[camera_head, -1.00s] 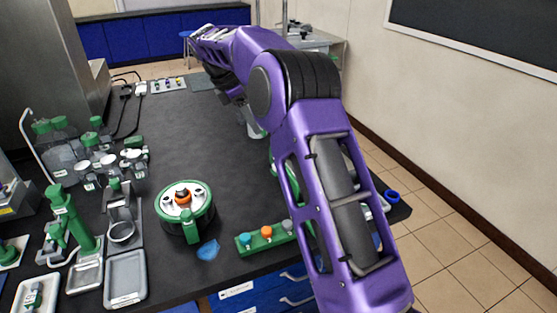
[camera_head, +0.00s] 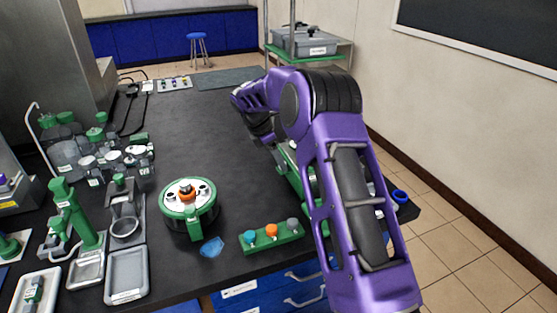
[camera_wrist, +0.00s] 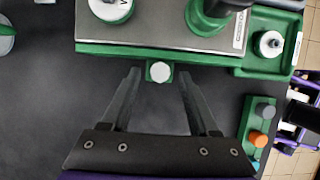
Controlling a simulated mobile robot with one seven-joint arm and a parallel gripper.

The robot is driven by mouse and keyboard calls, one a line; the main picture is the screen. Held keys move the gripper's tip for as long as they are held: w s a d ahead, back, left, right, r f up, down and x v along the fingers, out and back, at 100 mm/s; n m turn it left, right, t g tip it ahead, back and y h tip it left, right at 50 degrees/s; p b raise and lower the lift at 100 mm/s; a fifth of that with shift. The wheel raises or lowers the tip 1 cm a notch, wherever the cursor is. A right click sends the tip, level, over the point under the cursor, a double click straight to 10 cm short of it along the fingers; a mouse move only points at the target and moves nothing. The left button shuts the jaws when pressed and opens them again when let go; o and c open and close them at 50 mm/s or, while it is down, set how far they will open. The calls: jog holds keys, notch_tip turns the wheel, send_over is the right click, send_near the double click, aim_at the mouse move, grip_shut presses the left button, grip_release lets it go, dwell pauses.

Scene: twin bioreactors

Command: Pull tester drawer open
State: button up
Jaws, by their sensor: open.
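The tester is a grey-topped box with a green base, cut off at the top of the wrist view (camera_wrist: 165,30). A small green block with a round white knob (camera_wrist: 159,72) sticks out from its near green edge, and I take this for the drawer's pull. My gripper (camera_wrist: 159,77) is open, with one dark finger on each side of the knob. A gap shows between the knob and both fingers; I cannot tell their heights. In the head view my arm hides most of the tester, with green parts (camera_head: 287,165) showing beside it, and the gripper is hidden.
A green rack with coloured caps (camera_head: 271,237) lies near the front edge, and shows right of my gripper in the wrist view (camera_wrist: 258,125). A round green device (camera_head: 188,212) and a blue piece (camera_head: 211,247) stand left of it. Bare dark bench (camera_head: 200,125) lies left of my arm.

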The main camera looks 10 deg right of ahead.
grip_shut()
dwell(0.3)
dwell(1.2)
